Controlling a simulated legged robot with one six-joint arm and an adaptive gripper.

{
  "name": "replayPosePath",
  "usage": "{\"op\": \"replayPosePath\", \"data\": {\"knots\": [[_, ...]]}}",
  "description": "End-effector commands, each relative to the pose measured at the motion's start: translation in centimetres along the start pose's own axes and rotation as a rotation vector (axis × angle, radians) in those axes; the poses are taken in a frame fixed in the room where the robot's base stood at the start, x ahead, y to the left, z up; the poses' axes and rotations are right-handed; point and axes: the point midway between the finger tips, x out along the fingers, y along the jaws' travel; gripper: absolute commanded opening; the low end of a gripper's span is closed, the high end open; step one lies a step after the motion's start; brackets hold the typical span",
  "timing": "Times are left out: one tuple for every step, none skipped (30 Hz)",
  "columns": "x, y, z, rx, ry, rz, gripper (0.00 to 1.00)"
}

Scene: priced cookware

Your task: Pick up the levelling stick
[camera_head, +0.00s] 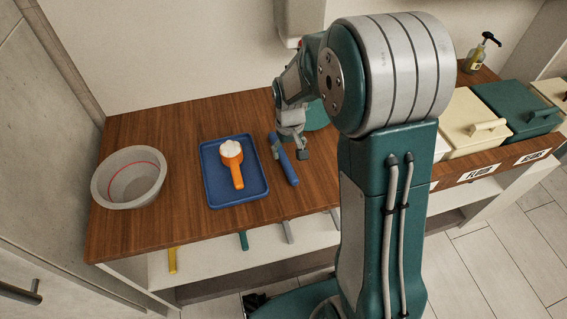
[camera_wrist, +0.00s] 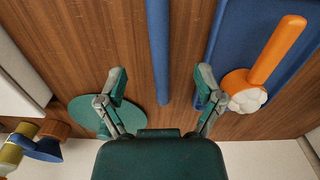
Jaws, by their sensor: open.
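The levelling stick is a blue bar (camera_head: 286,163) lying on the wooden counter, just right of the blue tray. In the wrist view the blue stick (camera_wrist: 159,50) runs from the top edge down between my fingers.
A blue tray (camera_head: 215,194) holds an orange scoop (camera_head: 236,174) heaped with white powder. A bowl with a red line (camera_head: 129,177) stands at the left. A green disc (camera_wrist: 95,117) lies beside the stick. Lidded bins (camera_head: 475,125) and a pump bottle (camera_head: 482,52) are at the right.

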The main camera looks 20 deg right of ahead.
Motion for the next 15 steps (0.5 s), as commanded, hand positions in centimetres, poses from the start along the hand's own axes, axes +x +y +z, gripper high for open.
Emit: {"op": "replayPosePath", "data": {"knots": [[1.0,0.1,0.1,0.000,-0.004,-0.001,0.86],[1.4,0.1,0.1,0.000,-0.004,-0.002,0.86],[2.0,0.1,0.0,0.000,-0.003,-0.002,0.86],[2.3,0.1,0.1,0.000,-0.003,-0.002,0.86],[2.6,0.1,0.1,0.000,-0.003,-0.002,0.86],[2.9,0.1,0.0,0.000,-0.002,-0.001,0.86],[3.0,0.0,0.0,0.000,-0.001,-0.001,0.86],[3.2,-0.1,0.0,0.000,-0.001,0.000,0.86],[3.6,-0.1,0.0,0.000,-0.002,0.000,0.86],[4.0,-0.2,-0.1,0.000,-0.003,0.000,0.86],[4.4,-0.2,-0.1,0.000,-0.003,0.000,0.86],[5.0,-0.3,-0.2,0.000,-0.004,0.000,0.86],[5.5,-0.4,-0.3,0.000,-0.005,0.000,0.86],[6.0,-0.5,-0.4,-0.001,-0.004,0.000,0.86],[6.7,-0.5,-0.4,-0.001,-0.004,0.000,0.86]]}}
